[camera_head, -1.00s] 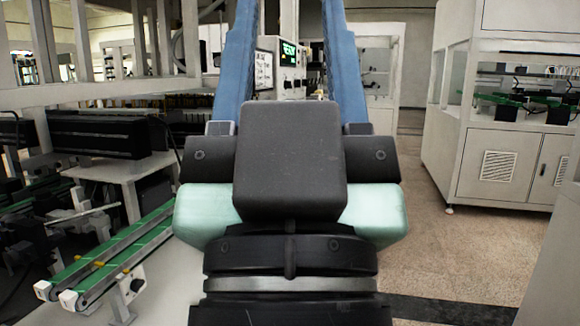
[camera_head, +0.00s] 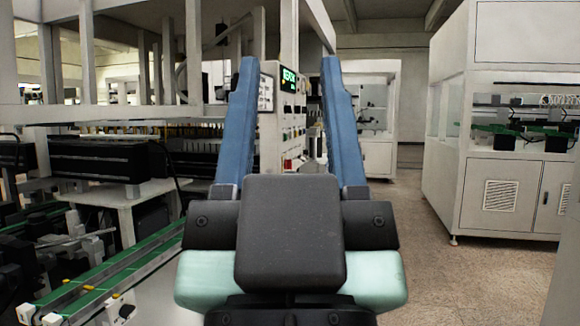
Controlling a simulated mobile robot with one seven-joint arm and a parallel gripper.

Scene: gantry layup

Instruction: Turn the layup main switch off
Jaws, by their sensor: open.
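My gripper (camera_head: 290,75) is open and empty, its two blue fingers spread wide and pointing away from me. Between the fingers, farther off, stands a control panel (camera_head: 291,130) on the end of the gantry machine. It has a small lit display with green letters (camera_head: 289,77) at its top and several knobs and buttons below. A red part (camera_head: 288,164) shows low on the panel. I cannot tell which control is the main switch.
A gantry machine with a black unit (camera_head: 95,160) and a green-belted conveyor (camera_head: 110,275) stands at the left. A white cabinet (camera_head: 500,190) with a vent stands at the right. Speckled floor (camera_head: 430,225) is free between them.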

